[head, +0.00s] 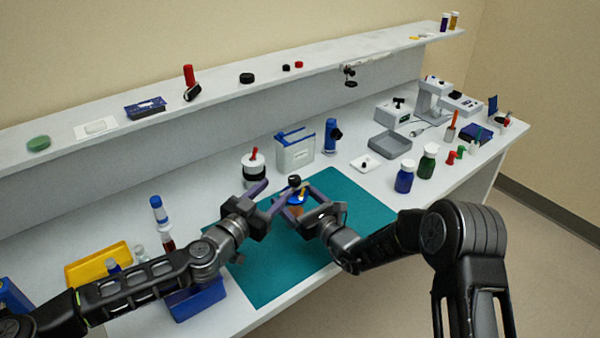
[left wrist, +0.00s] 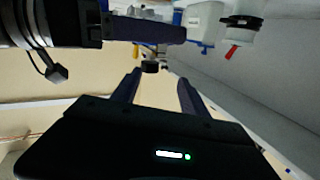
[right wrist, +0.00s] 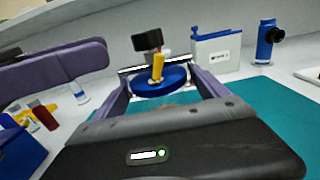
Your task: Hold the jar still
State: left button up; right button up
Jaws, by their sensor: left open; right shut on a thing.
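The jar (head: 296,210) stands over the teal mat (head: 275,265), with a brownish body and a blue top (right wrist: 160,82). A yellow piece (right wrist: 157,66) and a black knob-like piece (right wrist: 147,40) stick up from the top. My right gripper (right wrist: 162,84) is shut around the jar from the right. Its fingers hide the jar's sides, and its body hides the lower part. My left gripper (head: 275,195) is open and empty, left of the jar. In the left wrist view the black piece (left wrist: 150,66) shows just beyond and between its fingertips.
A white and blue box (head: 295,150) and a black-and-white pot with a red handle (head: 253,167) stand behind. A blue tray (head: 195,301) and yellow tray (head: 97,265) lie left. Blue and green bottles (head: 404,177) stand right. The mat's front is clear.

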aim_at(295, 181)
pick_arm(q)
jog(key=s+n, duration=0.1)
jog(key=s+d, duration=0.1)
jog(key=shift+s+r+n+t+y, duration=0.1)
jog(key=shift+s+n+t+y, duration=0.2)
jog(key=shift+s+n+t, duration=0.1)
jog(key=shift+w+d, duration=0.1)
jog(key=x, duration=1.2)
jog(key=shift+c, duration=0.4)
grip_shut()
